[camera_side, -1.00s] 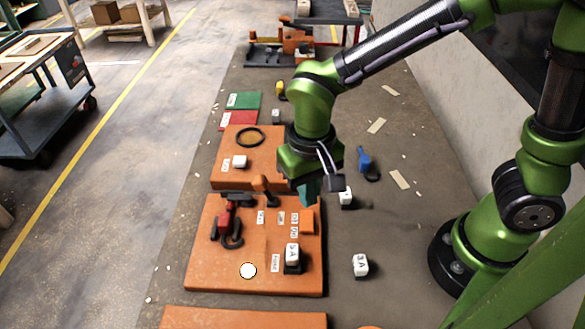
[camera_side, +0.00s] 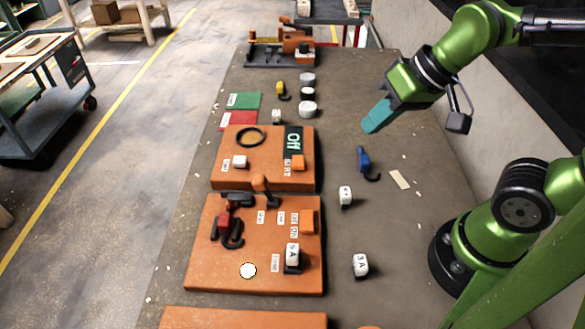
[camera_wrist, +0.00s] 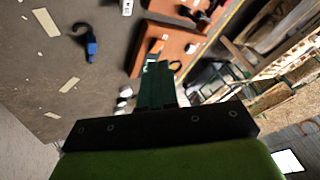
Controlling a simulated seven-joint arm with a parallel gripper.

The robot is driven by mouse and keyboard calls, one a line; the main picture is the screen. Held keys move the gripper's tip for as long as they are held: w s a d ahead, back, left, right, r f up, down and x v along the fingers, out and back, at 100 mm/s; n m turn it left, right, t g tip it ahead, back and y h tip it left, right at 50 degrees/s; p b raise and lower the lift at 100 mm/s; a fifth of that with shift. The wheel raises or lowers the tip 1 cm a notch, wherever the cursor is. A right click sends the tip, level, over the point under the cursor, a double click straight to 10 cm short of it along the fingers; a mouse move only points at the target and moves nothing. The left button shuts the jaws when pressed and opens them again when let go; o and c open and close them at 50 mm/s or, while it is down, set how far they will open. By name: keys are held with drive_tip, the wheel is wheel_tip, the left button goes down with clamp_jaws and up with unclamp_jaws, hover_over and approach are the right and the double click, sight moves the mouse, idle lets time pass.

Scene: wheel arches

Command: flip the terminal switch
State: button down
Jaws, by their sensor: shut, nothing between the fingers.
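My gripper (camera_side: 372,126) has teal fingers and is shut and empty. It hangs above the grey table, to the right of the boards and clear of them. In the wrist view its fingers (camera_wrist: 157,85) are pressed together. A nearer orange board (camera_side: 215,270) carries a small orange lever (camera_side: 262,186) on a dark base at its far edge, which may be the terminal switch. A farther orange board (camera_side: 222,172) carries a dark sign (camera_side: 293,142) reading "Off" and a small orange block (camera_side: 298,162). The switch's label is too small to read.
The nearer board also holds a red and black clamp-like part (camera_side: 224,222) and a white block marked 5A (camera_side: 292,256). A blue hooked piece (camera_side: 364,160) lies below my gripper. White blocks marked 3A (camera_side: 361,265) and another (camera_side: 345,196) stand on the open table right.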

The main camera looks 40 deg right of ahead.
drive_tip(key=d, duration=0.1)
drive_tip(key=d+r+t, duration=0.1)
drive_tip(key=d+r+m, duration=0.1)
drive_tip(key=shift+s+r+t+h, duration=0.2)
drive_tip(key=shift+s+t+h, duration=0.1)
drive_tip(key=shift+s, duration=0.05)
drive_tip(key=shift+a, duration=0.1)
drive_tip(key=w+a+f+n+g, duration=0.2)
drive_tip(key=a+n, duration=0.2)
drive_tip(key=n, duration=0.6)
drive_tip(key=w+a+f+n+g+h, duration=0.1)
drive_tip(key=a+n, duration=0.4)
drive_tip(key=n, duration=0.5)
drive_tip(key=w+a+f+n+g+h, duration=0.1)
drive_tip(key=w+a+f+n+g, duration=0.1)
drive_tip(key=n, duration=0.8)
drive_tip(key=shift+w+a+f+n+g, duration=0.4)
drive_tip(key=shift+a+f+g, duration=0.1)
drive_tip(key=shift+a+g, duration=0.7)
drive_tip(key=shift+f, duration=0.1)
